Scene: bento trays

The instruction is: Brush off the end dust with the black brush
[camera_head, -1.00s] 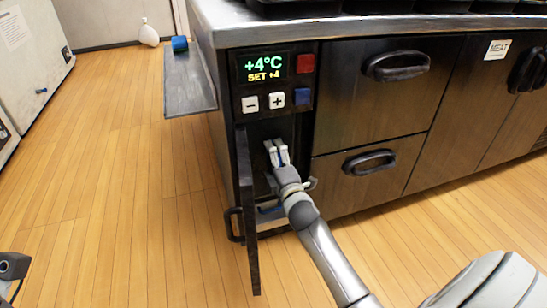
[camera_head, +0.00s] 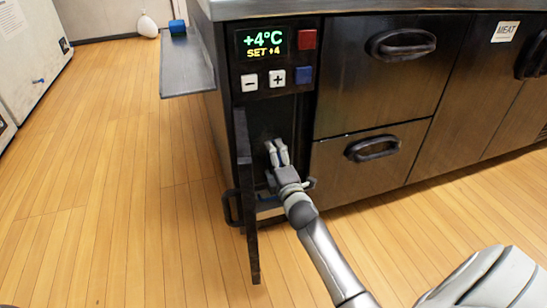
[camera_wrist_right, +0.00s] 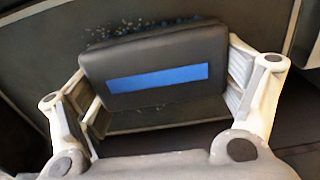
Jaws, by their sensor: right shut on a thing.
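My right gripper (camera_head: 278,153) reaches into the narrow open compartment below the control panel. It is shut on the black brush (camera_wrist_right: 150,51), a dark block with a blue stripe that spans both fingers in the right wrist view. In the head view the brush cannot be made out against the dark inside. Pale dust specks (camera_wrist_right: 126,27) show on the dark surface just beyond the brush's top edge, with a few faint ones below it. The brush's far side is hidden, so contact with the surface cannot be told. My left gripper is out of view.
The compartment's narrow door (camera_head: 247,200) stands open, left of my right arm. The control panel (camera_head: 277,60) is above, and closed drawers (camera_head: 385,85) lie to the right. A side shelf (camera_head: 187,72) holds a blue item (camera_head: 178,27). The floor at left is clear.

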